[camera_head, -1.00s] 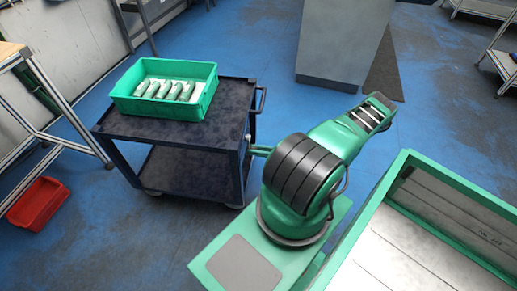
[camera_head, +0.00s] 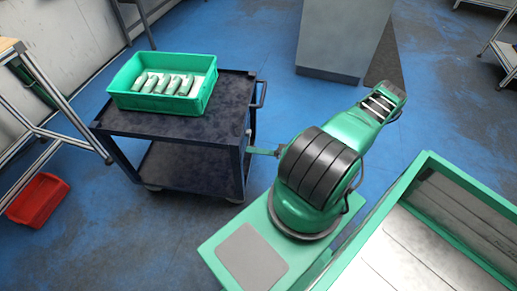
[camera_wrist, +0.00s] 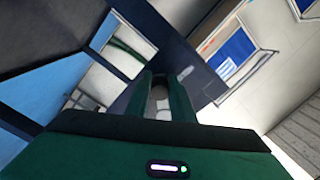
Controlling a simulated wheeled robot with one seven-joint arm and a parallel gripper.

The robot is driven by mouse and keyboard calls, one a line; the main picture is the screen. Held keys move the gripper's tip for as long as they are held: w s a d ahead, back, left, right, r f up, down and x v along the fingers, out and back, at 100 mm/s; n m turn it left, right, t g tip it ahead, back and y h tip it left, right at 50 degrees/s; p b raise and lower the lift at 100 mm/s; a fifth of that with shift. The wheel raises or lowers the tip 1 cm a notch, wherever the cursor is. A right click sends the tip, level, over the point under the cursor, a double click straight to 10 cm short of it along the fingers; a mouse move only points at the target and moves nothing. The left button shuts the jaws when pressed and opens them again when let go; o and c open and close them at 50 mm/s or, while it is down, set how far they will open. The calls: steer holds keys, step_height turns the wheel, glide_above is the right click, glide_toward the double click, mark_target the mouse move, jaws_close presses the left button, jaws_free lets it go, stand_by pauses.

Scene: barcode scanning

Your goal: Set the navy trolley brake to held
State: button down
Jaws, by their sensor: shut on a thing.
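The navy trolley (camera_head: 205,138) stands left of centre in the head view, with a dark top and a lower shelf. My gripper (camera_head: 253,150) reaches its near right corner post from the right. In the wrist view, the two green fingers of my gripper (camera_wrist: 161,88) point at a dark navy surface. They are shut on a small pale grey part (camera_wrist: 160,94), seemingly the brake lever, mostly hidden between them. Its setting cannot be read.
A green crate (camera_head: 127,99) with several pale items sits on the trolley top. A red bin (camera_head: 38,200) lies on the floor at left. A grey cabinet (camera_head: 340,40) stands behind. Blue floor is free between the trolley and cabinet.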

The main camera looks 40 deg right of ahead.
steer(key=shift+s+a, duration=0.3)
steer(key=shift+a, duration=0.15)
steer(key=c, duration=1.6)
jaws_free()
steer(key=shift+r, duration=0.1)
steer(key=shift+o, duration=0.2)
steer(key=shift+d, duration=0.2)
steer(key=shift+s+d, duration=0.2)
steer(key=v, duration=1)
steer(key=shift+d+g, duration=0.1)
steer(key=shift+g, duration=0.2)
